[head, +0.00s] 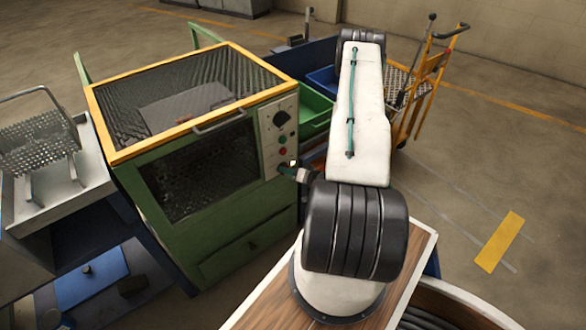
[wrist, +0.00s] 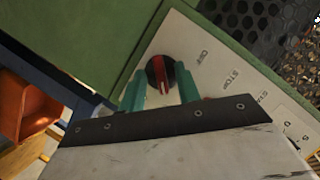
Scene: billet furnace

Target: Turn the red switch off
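The red switch (wrist: 158,72) is a red bar handle on a round black base, set on a pale control panel (wrist: 205,80). In the wrist view its bar runs roughly up and down, slightly tilted, with a pale mark near its lower end. The word OFF is printed to its right. My gripper (wrist: 160,75) is open, its two green fingers apart on the left and right of the switch. I cannot tell whether they touch it. In the head view my gripper (head: 289,168) is at the lower part of the panel (head: 279,122) and hides the switch.
The panel is on a green furnace cabinet (head: 225,250) with a yellow-framed mesh lid (head: 180,95). Above my gripper are a black knob (head: 281,118), a green button and a red button. A perforated basket (head: 42,138) stands left, an orange trolley (head: 425,75) right.

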